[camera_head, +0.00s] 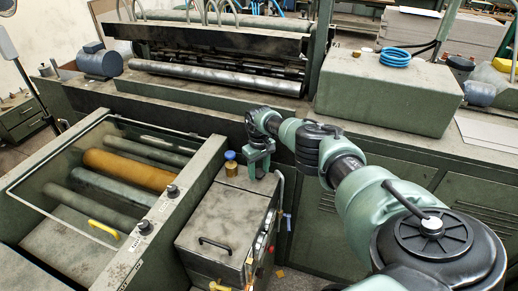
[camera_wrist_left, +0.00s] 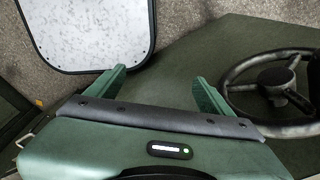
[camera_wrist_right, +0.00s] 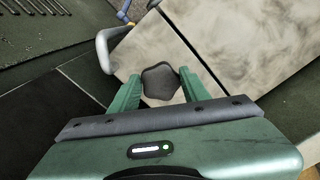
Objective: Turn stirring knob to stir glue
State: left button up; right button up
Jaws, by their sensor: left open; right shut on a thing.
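The stirring knob (camera_wrist_right: 160,84) is a dark grey, lobed knob on the top of the machine box (camera_head: 222,214). In the right wrist view it sits between the two fingertips of my right gripper (camera_wrist_right: 161,76). That gripper is shut on it. In the head view my right gripper (camera_head: 259,166) points down at the back right of the box top and hides the knob. My left gripper (camera_wrist_left: 160,76) shows only in the left wrist view, open with nothing between its fingers. The glue is not visible.
A fitting with a blue cap (camera_head: 231,164) stands just left of my right gripper. A bent grey pipe (camera_wrist_right: 104,50) runs close by. A roller unit (camera_head: 120,180) stands at left. In the left wrist view a handwheel (camera_wrist_left: 233,73) lies right of the fingers.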

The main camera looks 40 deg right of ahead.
jog(key=shift+w+d+r, duration=0.15)
jog(key=shift+r, duration=0.05)
jog(key=o, duration=1.4)
jog(key=shift+c, duration=0.2)
jog(key=shift+f, duration=0.15)
